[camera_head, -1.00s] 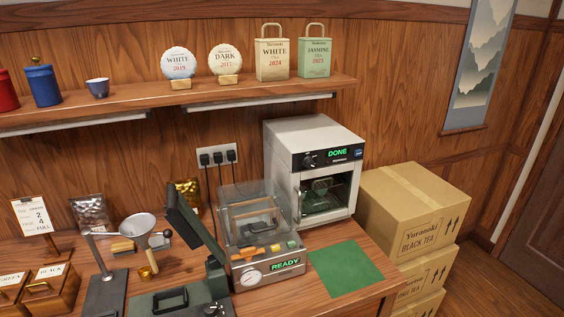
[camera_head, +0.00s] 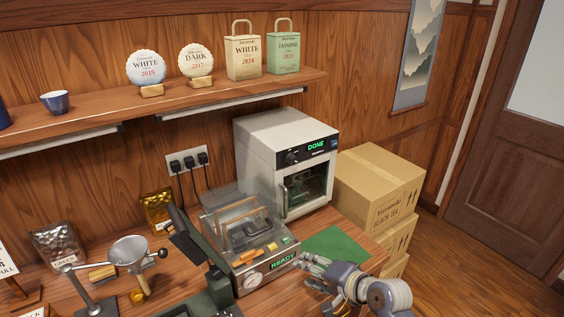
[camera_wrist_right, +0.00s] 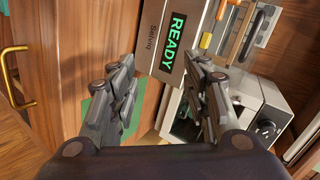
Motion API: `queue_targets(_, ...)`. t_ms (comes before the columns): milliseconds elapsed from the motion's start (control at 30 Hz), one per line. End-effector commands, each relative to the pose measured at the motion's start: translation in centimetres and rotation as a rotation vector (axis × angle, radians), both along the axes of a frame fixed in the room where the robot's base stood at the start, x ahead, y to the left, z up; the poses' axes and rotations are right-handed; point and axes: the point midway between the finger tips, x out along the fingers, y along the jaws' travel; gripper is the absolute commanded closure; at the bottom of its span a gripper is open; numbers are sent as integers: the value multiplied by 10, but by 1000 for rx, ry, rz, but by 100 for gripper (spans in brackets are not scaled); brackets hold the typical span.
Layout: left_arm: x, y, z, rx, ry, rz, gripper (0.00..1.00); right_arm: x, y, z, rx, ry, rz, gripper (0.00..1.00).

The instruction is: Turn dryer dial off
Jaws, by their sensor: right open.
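The white dryer (camera_head: 268,133) stands at the back of the counter, its green display reading DONE. Its black dial (camera_head: 291,157) is on the dark front panel, left of the display; the dryer (camera_wrist_right: 280,95) and dial (camera_wrist_right: 266,128) also show in the right wrist view at the lower right. My right gripper (camera_head: 308,272) is low at the counter's front, in front of the green mat and well below the dial. In the wrist view its fingers (camera_wrist_right: 164,72) are spread with nothing between them. My left gripper is not in view.
A sealing machine (camera_head: 243,262) with a READY display stands left of my right gripper, close to it. A green mat (camera_head: 338,246) lies before the dryer. Cardboard boxes (camera_head: 375,190) are stacked to the right. A shelf (camera_head: 190,97) with tea packages is above.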

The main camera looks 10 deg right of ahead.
Motion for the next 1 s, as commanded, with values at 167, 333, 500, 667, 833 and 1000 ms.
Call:
queue_targets(167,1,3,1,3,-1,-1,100,65,-21,75,357,-96,-157,56)
queue_targets(333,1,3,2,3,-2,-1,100,109,-48,148,718,-165,-262,56)
queue_targets(500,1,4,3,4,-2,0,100,125,-62,181,888,-188,-296,56)
queue_targets(667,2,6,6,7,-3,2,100,137,-59,184,903,-190,-300,56)
queue_targets(833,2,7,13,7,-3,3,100,161,-50,185,902,-189,-298,56)
queue_targets(1000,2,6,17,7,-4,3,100,186,-40,184,901,-187,-298,56)
